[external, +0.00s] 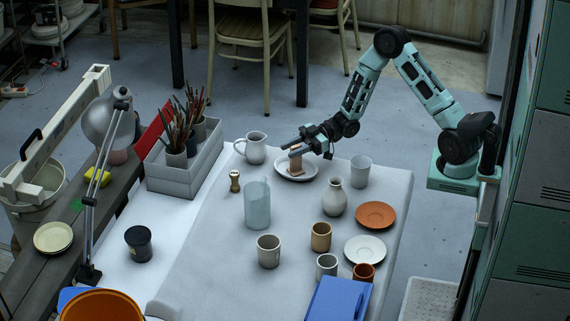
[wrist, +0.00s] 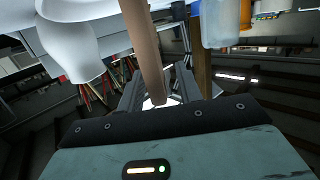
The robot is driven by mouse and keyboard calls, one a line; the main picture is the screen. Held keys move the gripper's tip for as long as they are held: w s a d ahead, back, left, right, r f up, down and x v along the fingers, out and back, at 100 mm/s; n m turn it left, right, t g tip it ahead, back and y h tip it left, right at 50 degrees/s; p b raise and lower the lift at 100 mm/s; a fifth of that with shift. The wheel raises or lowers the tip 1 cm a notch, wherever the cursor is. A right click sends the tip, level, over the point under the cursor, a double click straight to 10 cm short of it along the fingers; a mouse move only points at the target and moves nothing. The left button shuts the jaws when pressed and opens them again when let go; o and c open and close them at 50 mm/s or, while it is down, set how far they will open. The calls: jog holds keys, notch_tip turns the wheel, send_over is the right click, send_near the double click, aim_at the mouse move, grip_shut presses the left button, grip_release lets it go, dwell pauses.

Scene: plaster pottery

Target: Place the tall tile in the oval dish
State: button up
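The tall tile (external: 296,164) is a narrow pinkish-brown slab. It stands roughly upright in the white oval dish (external: 281,174) at the back of the table. My gripper (external: 291,148) is at the tile's upper part, its two fingers pointing left with a gap between them. In the wrist view the tile (wrist: 146,50) runs down to the space between my fingers (wrist: 160,95); the fingers look spread and do not clearly press on it. The fingers hide part of the tile's top in the external view.
A white pitcher (external: 256,148) stands close left of the dish. A pale cup (external: 361,171) and a vase (external: 334,198) stand to its right. A brass piece (external: 235,181) and a glass-like cylinder (external: 257,205) stand nearer. Cups and plates occupy the front right.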

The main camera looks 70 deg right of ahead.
jog(key=v, duration=1.1)
jog(key=shift+d, duration=0.2)
jog(key=shift+s, duration=0.15)
